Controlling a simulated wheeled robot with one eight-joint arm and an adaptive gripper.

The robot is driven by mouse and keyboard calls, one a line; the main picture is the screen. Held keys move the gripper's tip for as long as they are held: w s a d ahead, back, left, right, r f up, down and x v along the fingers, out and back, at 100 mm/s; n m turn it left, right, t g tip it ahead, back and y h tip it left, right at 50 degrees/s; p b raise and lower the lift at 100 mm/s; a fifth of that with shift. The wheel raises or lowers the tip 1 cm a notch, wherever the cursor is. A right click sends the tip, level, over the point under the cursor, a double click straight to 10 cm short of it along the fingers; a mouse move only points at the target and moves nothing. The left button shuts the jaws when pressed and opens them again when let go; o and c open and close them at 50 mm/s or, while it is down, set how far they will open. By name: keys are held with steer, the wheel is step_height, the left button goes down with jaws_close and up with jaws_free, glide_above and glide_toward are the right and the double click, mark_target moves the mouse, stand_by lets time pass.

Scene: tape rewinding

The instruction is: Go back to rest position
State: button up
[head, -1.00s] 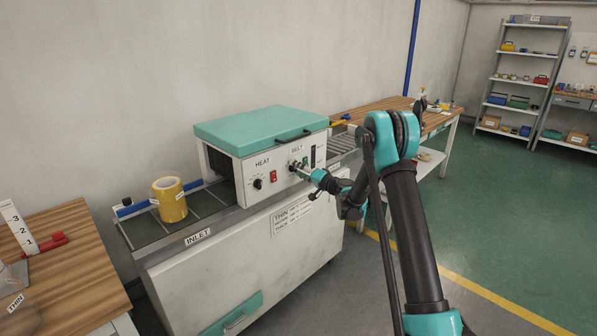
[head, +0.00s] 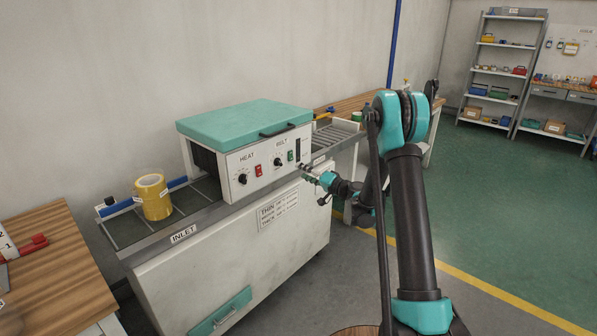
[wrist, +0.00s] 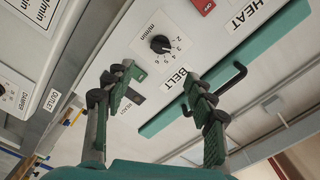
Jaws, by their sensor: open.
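My gripper (head: 305,171) is held in front of the machine's control panel, just right of and below the belt knob (head: 278,162). In the wrist view my gripper (wrist: 165,100) shows with its two fingers spread and nothing between them. The belt knob, a black dial, shows beyond the fingers in the wrist view (wrist: 160,44), apart from them. The white machine (head: 250,215) has a teal lid, a heat knob (head: 242,179) and a red switch (head: 258,170).
A yellow tape roll (head: 153,197) stands on the inlet conveyor at the left. A wooden table (head: 50,290) is at the lower left. Another bench (head: 345,104) stands behind the machine's far end. Green floor (head: 490,210) is open at the right.

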steer(key=shift+d, duration=0.1)
steer(key=s+d+r+n+g+h, duration=0.1)
steer(key=s+d+g+h, duration=0.15)
steer(key=s, duration=0.65)
steer(key=s+d+r+n+g+h, duration=0.1)
steer(key=s+d+g+h, duration=0.15)
steer(key=s, duration=0.65)
steer(key=s+d+f+g+h, duration=0.1)
steer(key=s+d+f+h, duration=0.2)
steer(key=s+d, duration=0.6)
steer(key=s+d+f+h, duration=0.4)
steer(key=s+d, duration=0.5)
steer(key=s, duration=0.8)
steer(key=shift+s+d+g+h, duration=0.15)
steer(key=shift+s+g+h, duration=0.25)
steer(key=shift+h, duration=0.7)
